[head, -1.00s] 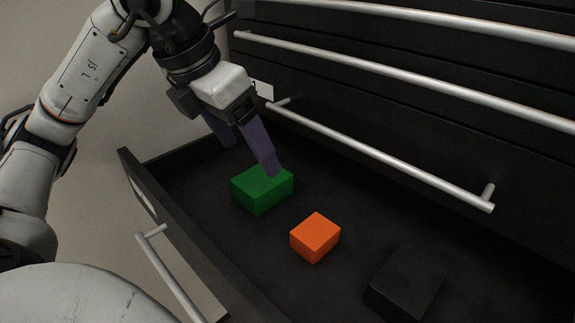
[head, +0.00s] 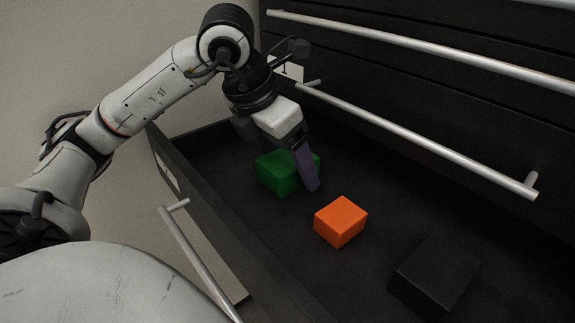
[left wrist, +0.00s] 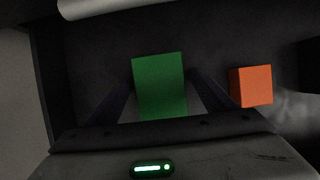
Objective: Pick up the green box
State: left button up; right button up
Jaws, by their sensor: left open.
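The green box (head: 279,173) lies in the open black drawer, partly covered by my left gripper in the head view. My left gripper (head: 300,182) is open, its purple finger reaching down in front of the box. In the left wrist view the green box (left wrist: 160,85) lies between the two dark fingers of the gripper (left wrist: 160,83), one on each side. I see a gap at the right finger; whether either finger touches the box I cannot tell. My right gripper is not in view.
An orange box (head: 340,221) lies to the right of the green box, also in the left wrist view (left wrist: 251,86). A black box (head: 435,275) lies further right. The drawer's front wall (head: 215,225) and the cabinet handle bar (head: 420,140) flank the space.

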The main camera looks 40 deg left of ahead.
pick_arm(q)
jog(key=c, duration=1.3)
jog(key=shift+c, duration=0.2)
